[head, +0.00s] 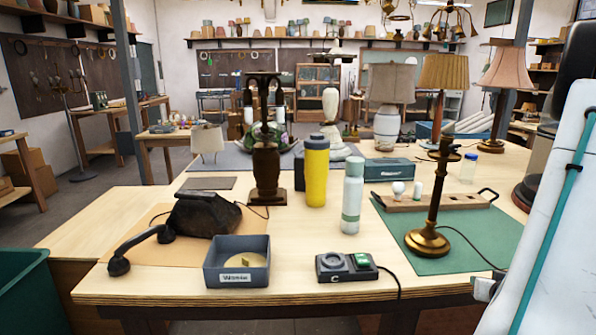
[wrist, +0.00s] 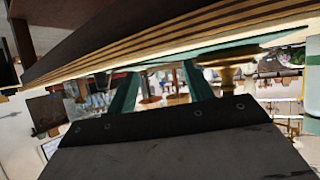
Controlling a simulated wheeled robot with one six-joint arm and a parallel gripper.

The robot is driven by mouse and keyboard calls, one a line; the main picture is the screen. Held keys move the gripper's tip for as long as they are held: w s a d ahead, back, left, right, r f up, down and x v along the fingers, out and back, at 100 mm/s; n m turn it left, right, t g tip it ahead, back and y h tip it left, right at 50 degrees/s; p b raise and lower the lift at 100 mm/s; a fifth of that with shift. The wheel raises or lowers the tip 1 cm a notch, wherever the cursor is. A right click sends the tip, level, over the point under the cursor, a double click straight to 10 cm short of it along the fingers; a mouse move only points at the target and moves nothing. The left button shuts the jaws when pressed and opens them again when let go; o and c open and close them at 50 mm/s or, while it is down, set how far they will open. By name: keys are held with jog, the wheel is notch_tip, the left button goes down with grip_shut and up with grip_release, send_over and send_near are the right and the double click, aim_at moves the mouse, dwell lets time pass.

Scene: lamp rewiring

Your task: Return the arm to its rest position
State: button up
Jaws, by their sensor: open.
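My white arm with a teal stripe (head: 550,230) stands large at the right edge of the head view, beside the workbench. My gripper (wrist: 160,72) shows in the wrist view as two teal fingers standing apart beyond a dark bolted plate; nothing is seen held between them. In the head view the gripper itself is not clearly seen. The brass lamp stand (head: 432,205) is upright on the green mat (head: 470,240), left of my arm. Its round brass base also shows upside down in the wrist view (wrist: 228,62).
The bench edge (wrist: 150,45) crosses the wrist view. A green bin (head: 28,295) stands at lower left.

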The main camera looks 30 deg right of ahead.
jog(key=a+r+n+g+y, duration=0.2)
jog(key=a+r, duration=0.5)
jog(key=a, duration=0.8)
jog(key=a+r+n+g+y, duration=0.2)
jog(key=a+r+n+y, duration=0.2)
jog(key=a, duration=1.1)
jog(key=s+a+r+n+g+y, duration=0.1)
jog(key=a+r+n+g+y, duration=0.1)
jog(key=a+r, duration=0.8)
jog(key=shift+a+n+g+y, duration=0.3)
jog(key=shift+a+n+y, duration=0.45)
jog(key=shift+a, duration=1.85)
jog(key=shift+r, duration=0.1)
